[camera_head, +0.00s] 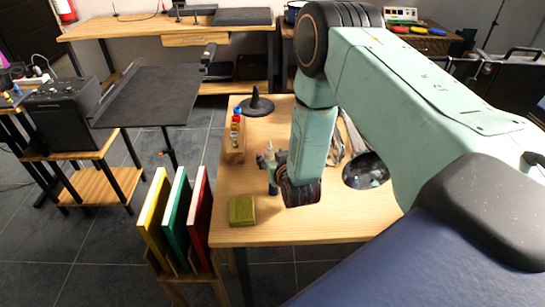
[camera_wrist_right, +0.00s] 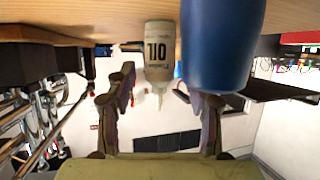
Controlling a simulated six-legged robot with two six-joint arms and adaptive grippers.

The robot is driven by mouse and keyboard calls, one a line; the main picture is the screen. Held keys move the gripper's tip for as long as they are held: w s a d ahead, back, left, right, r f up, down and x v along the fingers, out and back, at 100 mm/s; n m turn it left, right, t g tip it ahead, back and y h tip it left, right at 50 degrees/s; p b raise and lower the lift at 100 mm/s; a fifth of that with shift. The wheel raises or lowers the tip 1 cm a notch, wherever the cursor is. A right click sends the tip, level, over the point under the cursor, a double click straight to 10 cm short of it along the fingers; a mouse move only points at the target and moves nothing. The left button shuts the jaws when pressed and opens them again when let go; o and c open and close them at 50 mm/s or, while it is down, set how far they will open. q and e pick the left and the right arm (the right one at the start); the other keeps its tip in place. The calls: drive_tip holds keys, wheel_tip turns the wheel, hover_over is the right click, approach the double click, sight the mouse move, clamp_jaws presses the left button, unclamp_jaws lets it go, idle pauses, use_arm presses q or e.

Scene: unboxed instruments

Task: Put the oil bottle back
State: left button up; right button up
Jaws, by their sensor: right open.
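The oil bottle (camera_wrist_right: 158,50) is white with dark "OIL" lettering and a narrow nozzle. It shows upside down in the right wrist view, standing on the wooden table (camera_wrist_right: 100,30). My right gripper (camera_wrist_right: 163,84) is open, its two fingers apart, with the nozzle between them in the picture. I cannot tell whether either finger touches the bottle. In the head view my right arm reaches down over the table (camera_head: 325,228) and its wrist partly hides the area around the bottle. My left gripper is not in view.
A blue container (camera_wrist_right: 222,45) stands close beside the bottle. A wooden holder (camera_head: 234,155) with small coloured-top bottles is at the table's left edge. A green sponge block (camera_head: 242,210) lies in front. A dark round bowl (camera_head: 366,172) is right of my arm. The front middle is clear.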

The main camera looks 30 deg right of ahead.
drive_tip(key=shift+w+f, duration=0.1)
drive_tip(key=p+v, duration=0.1)
drive_tip(key=v, duration=1.1)
drive_tip(key=shift+d, duration=0.1)
